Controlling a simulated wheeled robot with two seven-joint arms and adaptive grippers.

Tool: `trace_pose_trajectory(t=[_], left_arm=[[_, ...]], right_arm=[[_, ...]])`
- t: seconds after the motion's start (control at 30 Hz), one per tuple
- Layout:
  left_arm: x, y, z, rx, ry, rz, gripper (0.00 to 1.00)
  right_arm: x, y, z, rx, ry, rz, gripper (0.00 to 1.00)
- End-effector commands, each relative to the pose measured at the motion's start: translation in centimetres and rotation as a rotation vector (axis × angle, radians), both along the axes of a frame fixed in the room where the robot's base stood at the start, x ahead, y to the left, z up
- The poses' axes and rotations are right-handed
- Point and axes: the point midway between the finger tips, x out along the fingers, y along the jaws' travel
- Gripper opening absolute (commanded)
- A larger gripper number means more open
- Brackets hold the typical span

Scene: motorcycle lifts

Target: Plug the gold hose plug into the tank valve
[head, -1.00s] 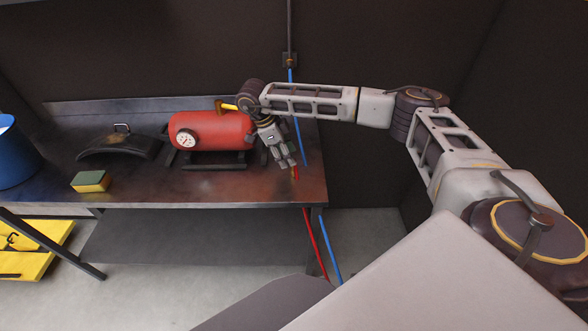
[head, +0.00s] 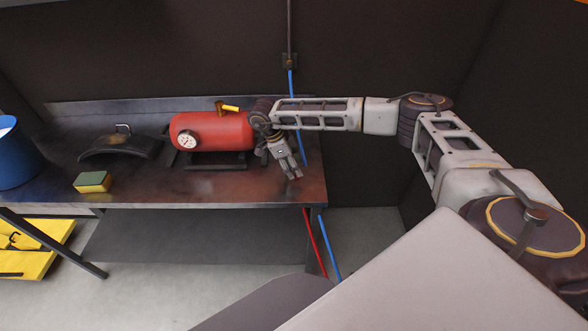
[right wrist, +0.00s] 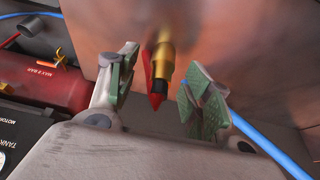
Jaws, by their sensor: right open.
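The red tank (head: 200,131) lies on its dark stand on the bench, with a round gauge in front. The tank valve (head: 229,107) shows a yellow lever on top; in the right wrist view a yellow lever (right wrist: 59,58) shows beside the red tank (right wrist: 40,84). The gold hose plug (right wrist: 164,62), with black and red parts below it, shows between the spread fingers of my right gripper (right wrist: 158,98), with gaps on both sides. In the head view my right gripper (head: 291,171) is low over the bench's right end, and the plug is hidden. My left gripper is not in view.
A blue hose (head: 297,125) runs down the wall behind my gripper; a red hose (head: 314,240) hangs below the bench edge. A dark curved cover (head: 117,147), a sponge (head: 92,182) and a blue bin (head: 15,155) are left of the tank.

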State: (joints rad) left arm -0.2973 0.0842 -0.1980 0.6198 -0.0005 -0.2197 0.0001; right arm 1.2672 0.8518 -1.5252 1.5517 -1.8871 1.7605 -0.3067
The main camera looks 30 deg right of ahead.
Motion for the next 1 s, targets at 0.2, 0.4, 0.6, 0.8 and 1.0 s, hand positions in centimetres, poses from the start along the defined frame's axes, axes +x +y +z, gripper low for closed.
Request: trace_pose_trajectory(t=[0.2,0.4,0.6,0.8,1.0], left_arm=[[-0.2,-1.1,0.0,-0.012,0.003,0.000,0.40],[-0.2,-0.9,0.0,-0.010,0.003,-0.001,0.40],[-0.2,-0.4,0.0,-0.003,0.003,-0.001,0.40],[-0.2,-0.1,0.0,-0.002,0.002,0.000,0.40],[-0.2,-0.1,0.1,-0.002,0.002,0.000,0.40]], right_arm=[[-0.1,-0.2,-0.5,0.001,-0.001,0.000,0.50],[-0.1,-0.2,-0.5,0.001,-0.001,0.000,0.50],[-0.1,-0.1,-0.4,0.001,-0.001,0.000,0.42],[-0.1,-0.1,-0.4,0.001,-0.001,0.000,0.17],[-0.1,-0.1,-0.4,0.001,-0.001,0.000,0.04]])
